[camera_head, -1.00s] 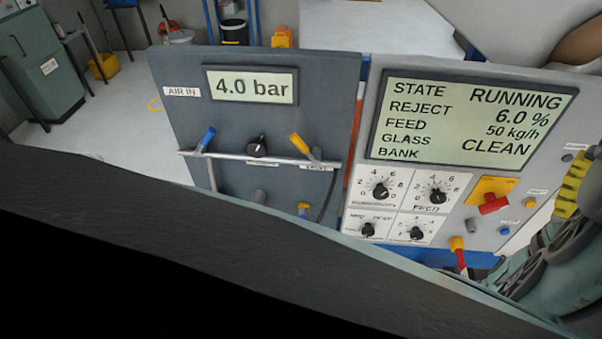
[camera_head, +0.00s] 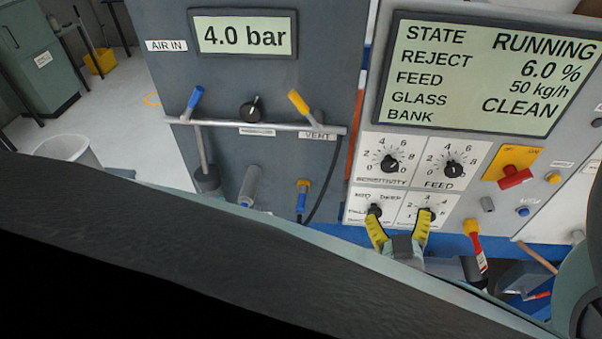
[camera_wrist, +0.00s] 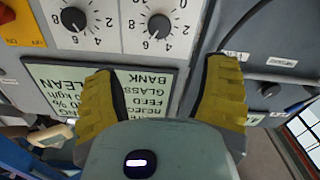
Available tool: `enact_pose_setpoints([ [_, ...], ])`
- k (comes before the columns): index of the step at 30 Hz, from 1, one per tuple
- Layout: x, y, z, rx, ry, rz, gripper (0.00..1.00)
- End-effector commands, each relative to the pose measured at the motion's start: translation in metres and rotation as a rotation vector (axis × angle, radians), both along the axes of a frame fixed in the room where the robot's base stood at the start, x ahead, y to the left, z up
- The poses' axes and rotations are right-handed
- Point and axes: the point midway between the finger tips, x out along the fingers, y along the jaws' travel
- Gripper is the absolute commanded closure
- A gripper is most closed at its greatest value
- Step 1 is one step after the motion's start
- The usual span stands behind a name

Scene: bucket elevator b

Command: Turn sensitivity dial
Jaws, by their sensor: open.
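The sensitivity dial (camera_head: 390,163) is a black knob on a white square scale below the display. The feed dial (camera_head: 453,169) sits to its right. My gripper (camera_head: 400,213), with yellow ribbed fingers, is open in front of the lower row of knobs, below the sensitivity dial. Its fingertips overlap the two lower knobs in the picture; I cannot tell whether they touch. In the wrist view the panel is upside down. There the sensitivity dial (camera_wrist: 159,26) lies beyond the open fingers (camera_wrist: 160,74), with nothing between them.
The display (camera_head: 475,75) reads RUNNING, reject 6.0 %. An orange plate with a red switch (camera_head: 515,177) is right of the dials. A grey air panel (camera_head: 270,75) with blue and yellow levers stands left. A red-and-yellow handle (camera_head: 475,240) is near my gripper's right.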

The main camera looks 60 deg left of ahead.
Motion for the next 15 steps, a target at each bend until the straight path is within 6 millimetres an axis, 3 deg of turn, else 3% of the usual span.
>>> enact_pose_setpoints([
  [15,0.05,0.063,0.003,0.007,-0.004,0.005,0.26],
])
